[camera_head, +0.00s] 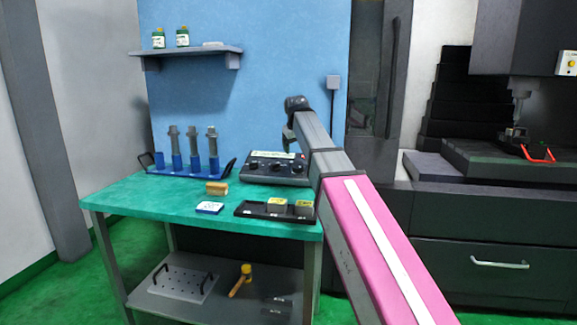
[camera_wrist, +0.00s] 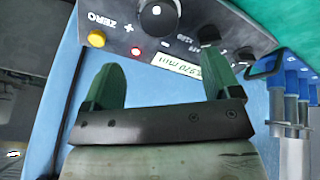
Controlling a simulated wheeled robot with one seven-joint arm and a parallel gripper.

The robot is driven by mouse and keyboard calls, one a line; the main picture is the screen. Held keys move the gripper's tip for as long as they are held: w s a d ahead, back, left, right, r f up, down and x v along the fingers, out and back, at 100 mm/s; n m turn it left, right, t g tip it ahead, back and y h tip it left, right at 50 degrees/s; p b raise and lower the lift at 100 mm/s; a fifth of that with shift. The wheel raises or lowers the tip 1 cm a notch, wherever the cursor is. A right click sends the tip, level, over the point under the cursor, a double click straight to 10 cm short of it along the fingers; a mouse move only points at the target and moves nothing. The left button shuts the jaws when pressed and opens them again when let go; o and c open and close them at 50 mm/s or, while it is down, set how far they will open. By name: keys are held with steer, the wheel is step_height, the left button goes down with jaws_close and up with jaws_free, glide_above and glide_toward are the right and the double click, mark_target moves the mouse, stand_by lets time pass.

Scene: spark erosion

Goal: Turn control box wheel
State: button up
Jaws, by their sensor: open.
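The control box (camera_head: 275,167) is a dark box with a sloped panel of knobs at the back of the green bench. In the wrist view its panel (camera_wrist: 205,20) fills the top. In the head view my gripper (camera_head: 288,138) hangs over the back of the box, partly hidden by my arm.
A blue rack (camera_head: 186,168) with several grey tool holders stands left of the box. A black tray (camera_head: 250,211) with blocks, a tan block (camera_head: 217,188) and a blue-white box (camera_head: 209,208) lie in front. A wall shelf (camera_head: 190,53) is above. The bench's left front is clear.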

mark_target(298, 164)
steer(key=x, duration=1)
steer(key=shift+w+d+f, duration=0.1)
steer(key=shift+w+f, duration=0.05)
steer(key=shift+f, duration=0.2)
steer(key=c, duration=0.9)
